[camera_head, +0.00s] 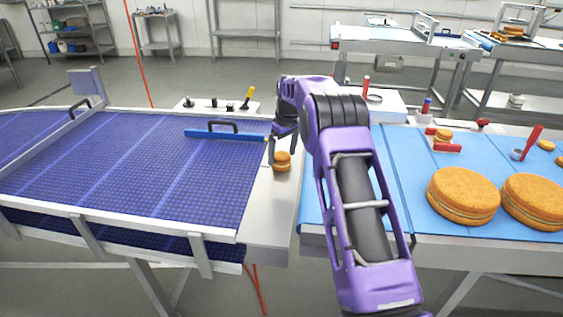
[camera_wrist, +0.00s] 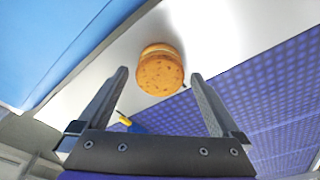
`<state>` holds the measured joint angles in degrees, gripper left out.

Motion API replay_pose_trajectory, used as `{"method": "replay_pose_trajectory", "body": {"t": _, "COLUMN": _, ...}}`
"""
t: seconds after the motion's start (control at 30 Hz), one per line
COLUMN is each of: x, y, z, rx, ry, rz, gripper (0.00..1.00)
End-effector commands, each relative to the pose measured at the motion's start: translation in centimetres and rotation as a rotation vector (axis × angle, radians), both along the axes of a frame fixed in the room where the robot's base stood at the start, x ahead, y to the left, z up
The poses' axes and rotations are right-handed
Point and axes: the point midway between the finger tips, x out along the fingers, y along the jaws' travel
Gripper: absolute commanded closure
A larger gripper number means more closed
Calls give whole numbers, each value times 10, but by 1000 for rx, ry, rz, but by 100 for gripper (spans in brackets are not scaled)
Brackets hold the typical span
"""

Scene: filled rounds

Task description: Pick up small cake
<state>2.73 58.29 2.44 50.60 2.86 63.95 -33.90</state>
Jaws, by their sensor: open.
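A small round cake (camera_head: 282,161) with a pale filling layer sits on the white strip between the purple conveyor and the light-blue belt. It also shows in the wrist view (camera_wrist: 160,71), just beyond the fingertips and roughly centred between them. My gripper (camera_head: 281,148) is over the white strip, close to the cake. In the wrist view my gripper (camera_wrist: 158,76) has its two fingers wide apart with nothing between them. I cannot tell whether a finger touches the cake. Another small cake (camera_head: 442,135) stands by a red piece on the light-blue belt at the right.
The purple conveyor (camera_head: 130,165) lies left, with a blue bar with a black handle (camera_head: 225,131) across it. Two large filled cakes (camera_head: 463,195) (camera_head: 532,201) rest on the light-blue belt (camera_head: 400,150). The white strip (camera_head: 268,215) is bare in front of the small cake.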

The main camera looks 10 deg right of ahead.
Motion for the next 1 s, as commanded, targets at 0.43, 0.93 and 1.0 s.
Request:
{"method": "replay_pose_trajectory", "body": {"t": 0.43, "x": 3, "y": 2, "z": -24, "rx": 0, "ry": 0, "rz": 0, "gripper": 9}}
{"method": "replay_pose_trajectory", "body": {"t": 0.93, "x": 4, "y": 2, "z": -20, "rx": 0, "ry": -2, "rz": 0, "gripper": 48}}
{"method": "replay_pose_trajectory", "body": {"t": 1.0, "x": 4, "y": 2, "z": -13, "rx": 0, "ry": -4, "rz": 0, "gripper": 48}}
